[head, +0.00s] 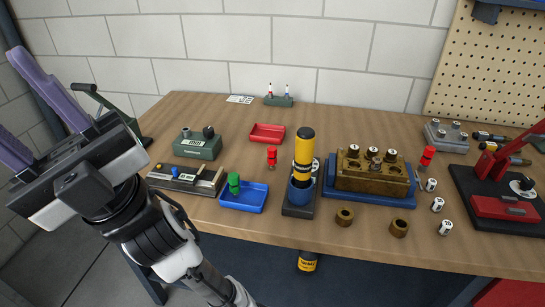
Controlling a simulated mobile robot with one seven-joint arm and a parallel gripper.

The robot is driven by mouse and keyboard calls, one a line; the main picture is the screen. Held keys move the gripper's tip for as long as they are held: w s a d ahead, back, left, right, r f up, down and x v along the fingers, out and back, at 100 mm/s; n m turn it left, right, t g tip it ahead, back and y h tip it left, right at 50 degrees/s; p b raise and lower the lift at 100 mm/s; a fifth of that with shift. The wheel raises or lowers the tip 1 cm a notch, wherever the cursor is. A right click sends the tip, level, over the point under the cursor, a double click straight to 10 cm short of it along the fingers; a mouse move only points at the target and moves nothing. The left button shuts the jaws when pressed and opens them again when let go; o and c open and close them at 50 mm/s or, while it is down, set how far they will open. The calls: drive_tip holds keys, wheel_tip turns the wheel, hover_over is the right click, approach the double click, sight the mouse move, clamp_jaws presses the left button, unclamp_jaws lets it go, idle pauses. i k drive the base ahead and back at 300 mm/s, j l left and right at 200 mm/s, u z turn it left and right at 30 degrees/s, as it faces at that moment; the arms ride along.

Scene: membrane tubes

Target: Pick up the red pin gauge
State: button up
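Two red-topped pieces could be the red pin gauge, and I cannot tell which. One red piece (272,155) stands upright mid-table, in front of the red tray (267,133). The other red piece (427,157) stands farther right, beside the brass block. A similar green piece (234,184) stands in the blue tray (245,203). My gripper (14,98) is at the far left, off the table and well away from both. Its purple fingers are spread apart, with nothing seen between them; one runs out of frame.
A yellow-and-black cylinder (304,148) stands tall right of the nearer red piece. A brass block (370,176) sits on a blue base. A red press (500,190) stands at the right.

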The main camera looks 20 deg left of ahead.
sight(271, 151)
drive_tip(key=i+l+u, duration=0.2)
drive_tip(key=i+l, duration=0.3)
drive_tip(key=u, duration=1.7)
